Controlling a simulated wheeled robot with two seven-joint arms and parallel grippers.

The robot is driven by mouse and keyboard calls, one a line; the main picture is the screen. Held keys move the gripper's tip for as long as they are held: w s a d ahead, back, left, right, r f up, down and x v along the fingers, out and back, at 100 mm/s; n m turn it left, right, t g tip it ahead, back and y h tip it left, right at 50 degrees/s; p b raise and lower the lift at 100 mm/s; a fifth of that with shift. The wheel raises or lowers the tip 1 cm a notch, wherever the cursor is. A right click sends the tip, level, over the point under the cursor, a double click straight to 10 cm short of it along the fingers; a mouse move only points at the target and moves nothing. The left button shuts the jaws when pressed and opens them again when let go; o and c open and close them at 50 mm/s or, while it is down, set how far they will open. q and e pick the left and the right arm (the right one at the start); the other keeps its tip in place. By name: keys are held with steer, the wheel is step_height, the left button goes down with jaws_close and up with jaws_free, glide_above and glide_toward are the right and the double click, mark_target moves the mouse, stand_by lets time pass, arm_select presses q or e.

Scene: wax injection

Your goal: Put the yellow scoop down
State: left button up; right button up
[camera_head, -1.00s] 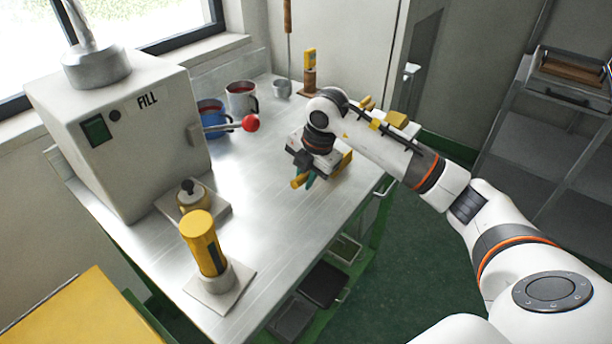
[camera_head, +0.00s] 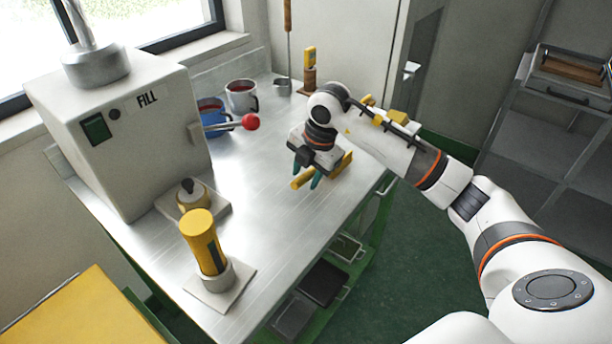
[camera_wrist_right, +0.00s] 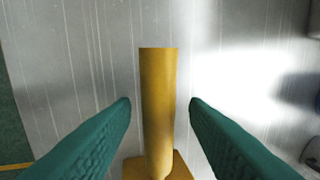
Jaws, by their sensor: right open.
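The yellow scoop (camera_head: 303,182) is on the metal bench top (camera_head: 262,225), partly hidden under my right gripper (camera_head: 307,174). In the right wrist view its straight yellow handle (camera_wrist_right: 158,95) runs up the middle, and its wider yellow part shows at the bottom edge. My right gripper's green fingers (camera_wrist_right: 160,104) stand open on either side of the handle, with a gap on both sides. My left gripper is not in view.
A grey FILL machine (camera_head: 120,140) with a red-knobbed lever (camera_head: 250,121) stands at left. Two mugs (camera_head: 241,97) are behind. The middle of the bench is clear.

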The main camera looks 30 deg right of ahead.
steer(key=v, duration=1)
steer(key=shift+s+r, duration=0.15)
steer(key=shift+r, duration=0.2)
